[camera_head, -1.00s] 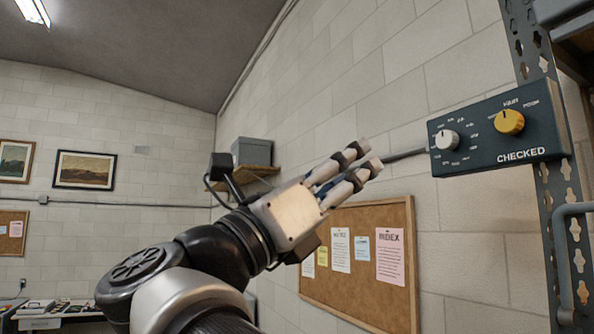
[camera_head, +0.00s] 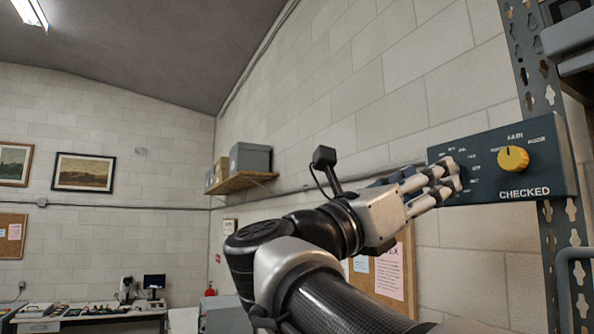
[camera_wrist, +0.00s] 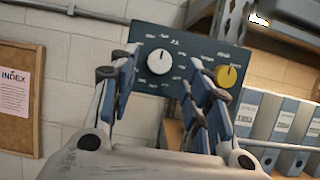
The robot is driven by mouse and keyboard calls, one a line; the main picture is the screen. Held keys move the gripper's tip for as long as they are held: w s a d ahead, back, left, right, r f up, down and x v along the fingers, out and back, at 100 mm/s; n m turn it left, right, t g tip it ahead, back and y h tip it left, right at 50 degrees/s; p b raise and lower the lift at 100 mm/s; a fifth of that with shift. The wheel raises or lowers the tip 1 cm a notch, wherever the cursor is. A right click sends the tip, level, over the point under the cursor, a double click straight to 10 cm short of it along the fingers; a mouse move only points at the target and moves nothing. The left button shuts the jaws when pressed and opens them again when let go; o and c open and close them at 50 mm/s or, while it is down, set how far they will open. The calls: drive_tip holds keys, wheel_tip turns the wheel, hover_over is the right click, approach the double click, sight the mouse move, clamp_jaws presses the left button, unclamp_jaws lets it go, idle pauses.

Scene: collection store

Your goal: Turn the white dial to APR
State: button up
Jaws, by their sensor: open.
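The white dial (camera_wrist: 159,62) is a round knob on a dark panel (camera_wrist: 187,43), with small labels in a ring around it. I cannot read which label its pointer marks. In the wrist view the dial shows between the two fingers of my open, empty gripper (camera_wrist: 163,72), ahead of the tips and with no visible contact. In the head view my gripper (camera_head: 452,178) is in front of the left part of the panel (camera_head: 552,178) and hides the white dial. Some of the labels around it show above and beside the fingers.
A yellow knob (camera_head: 513,159) sits on the same panel, right of the white dial and close to my right finger in the wrist view. A perforated metal post (camera_head: 560,235) stands at the right. A cork board (camera_wrist: 20,95) hangs on the wall at the left.

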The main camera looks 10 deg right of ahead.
drive_tip(key=p+x, duration=0.1)
drive_tip(key=x, duration=0.3)
drive_tip(key=shift+c, duration=0.3)
drive_tip(key=c, duration=1)
